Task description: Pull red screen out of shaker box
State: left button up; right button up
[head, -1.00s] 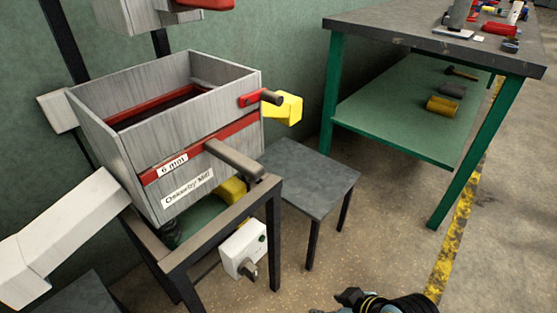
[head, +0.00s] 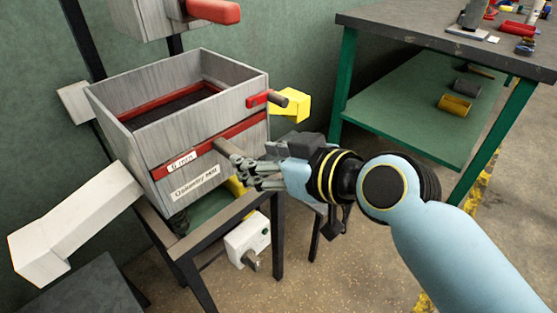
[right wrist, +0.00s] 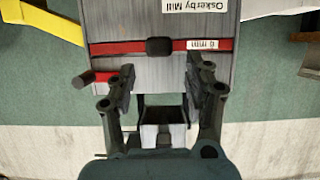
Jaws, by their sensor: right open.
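The shaker box (head: 150,150) is a grey wooden box on a dark stand at the left. The red screen (head: 245,126) sits in its slot; its red front strip runs across the box front with a "6 mm" label. Its red rim and dark mesh show inside the box. A grey handle (head: 229,152) sticks out from the strip. My right gripper (head: 262,175) is open at the handle's outer end. In the right wrist view the fingers (right wrist: 158,88) are apart, with the dark handle (right wrist: 160,47) ahead between them; I cannot tell whether they touch it. My left gripper is out of view.
A red clamp with a grey knob (head: 278,99) and a yellow part (head: 296,106) stick out at the box's right. A white chute (head: 85,220) slopes down at left. A workbench (head: 400,22) with a green lower shelf (head: 400,110) stands at right.

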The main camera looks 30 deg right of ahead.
jog(key=x, duration=0.6)
jog(key=shift+b, duration=0.3)
jog(key=shift+c, duration=0.4)
jog(key=shift+f, duration=0.1)
grip_shut()
